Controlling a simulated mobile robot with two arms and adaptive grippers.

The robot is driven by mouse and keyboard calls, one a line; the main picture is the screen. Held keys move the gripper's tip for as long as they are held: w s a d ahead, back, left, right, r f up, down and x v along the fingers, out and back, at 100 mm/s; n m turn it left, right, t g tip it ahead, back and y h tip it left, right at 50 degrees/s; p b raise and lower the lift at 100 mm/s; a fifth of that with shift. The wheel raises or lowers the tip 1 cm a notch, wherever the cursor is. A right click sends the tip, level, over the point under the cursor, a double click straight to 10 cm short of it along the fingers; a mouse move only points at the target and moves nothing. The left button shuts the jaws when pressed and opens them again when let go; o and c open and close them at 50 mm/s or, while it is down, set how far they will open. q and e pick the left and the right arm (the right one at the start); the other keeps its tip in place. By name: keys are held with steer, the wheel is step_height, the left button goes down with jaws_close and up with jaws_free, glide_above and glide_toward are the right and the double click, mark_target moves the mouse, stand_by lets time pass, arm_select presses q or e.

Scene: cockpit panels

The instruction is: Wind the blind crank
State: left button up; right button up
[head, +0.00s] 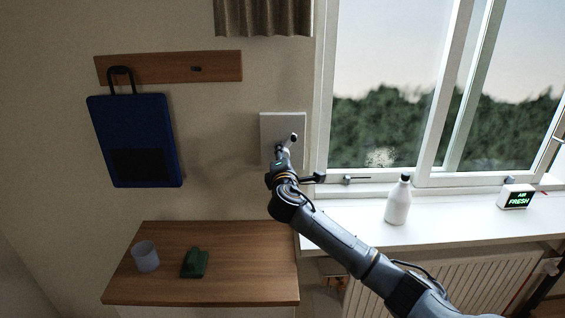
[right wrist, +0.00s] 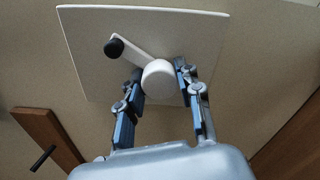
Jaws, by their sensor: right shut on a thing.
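The blind crank (right wrist: 130,50) is on a pale square wall plate (head: 270,127) left of the window. In the right wrist view, its white arm runs from a round white hub (right wrist: 158,78) up-left to a black knob (right wrist: 114,48). My right gripper (right wrist: 158,88) has its fingers on either side of the white hub and is shut on it. In the head view, my right gripper (head: 281,158) reaches the plate from below and hides part of the crank. My left gripper is not in view.
The window sill (head: 340,225) holds a white bottle (head: 398,203) and a small display (head: 516,197). A wooden shelf (head: 235,265) holds a cup (head: 146,257) and a green object (head: 195,263). A blue board (head: 135,130) hangs from a wooden rail (head: 215,68). A pleated blind (head: 262,17) hangs above.

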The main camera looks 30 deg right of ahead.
steer(key=shift+m+b, duration=1.05)
steer(key=shift+m, duration=1.25)
steer(key=o, duration=1.2)
steer(key=shift+c, duration=0.2)
steer(key=shift+d, duration=0.1)
steer(key=shift+s, duration=0.1)
steer(key=v, duration=1.2)
